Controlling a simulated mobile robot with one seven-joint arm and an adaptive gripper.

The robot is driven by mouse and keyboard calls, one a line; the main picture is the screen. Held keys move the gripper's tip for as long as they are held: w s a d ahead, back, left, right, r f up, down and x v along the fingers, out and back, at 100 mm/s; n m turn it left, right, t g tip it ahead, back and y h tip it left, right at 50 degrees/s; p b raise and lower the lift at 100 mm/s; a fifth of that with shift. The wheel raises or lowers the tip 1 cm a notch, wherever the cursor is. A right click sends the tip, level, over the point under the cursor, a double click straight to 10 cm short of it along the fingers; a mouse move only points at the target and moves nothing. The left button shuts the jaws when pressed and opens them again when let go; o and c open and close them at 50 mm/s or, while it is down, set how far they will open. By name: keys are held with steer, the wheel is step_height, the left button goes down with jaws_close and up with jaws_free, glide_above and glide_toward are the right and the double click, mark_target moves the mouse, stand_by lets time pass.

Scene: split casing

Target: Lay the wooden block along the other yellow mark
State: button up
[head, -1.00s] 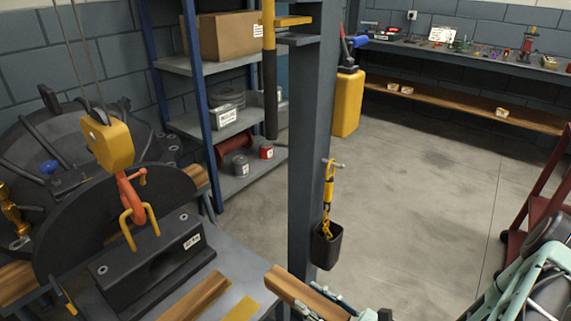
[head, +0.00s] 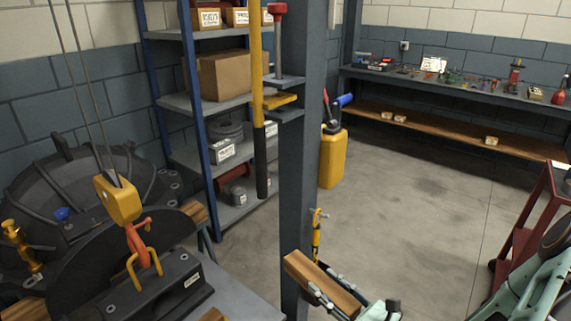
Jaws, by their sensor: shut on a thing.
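My gripper (head: 333,287) is shut on a wooden block (head: 312,274), low in the middle of the head view. The block slants down to the right and stands clear of the grey bench top (head: 228,287), to the right of it and in front of the post. The top of a second wooden block (head: 212,315) shows on the bench at the bottom edge. The yellow mark is below the picture and cannot be seen now.
A grey post (head: 298,180) with a yellow-and-black bar (head: 257,100) stands by the bench. A red cart (head: 525,235) is at right. Open floor lies behind.

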steer(key=w+d+r+m+t+h+p, duration=0.1)
steer(key=w+r+p, duration=0.1)
steer(key=r+p, duration=0.3)
steer(key=w+d+r+m+h+p, duration=0.1)
steer(key=r+p, duration=0.5)
steer(key=r, duration=0.6)
steer(key=shift+w+d+r+t+h, duration=0.3)
steer(key=shift+w+d+r+t, duration=0.1)
steer(key=shift+w+d, duration=0.4)
steer(key=shift+a, duration=0.1)
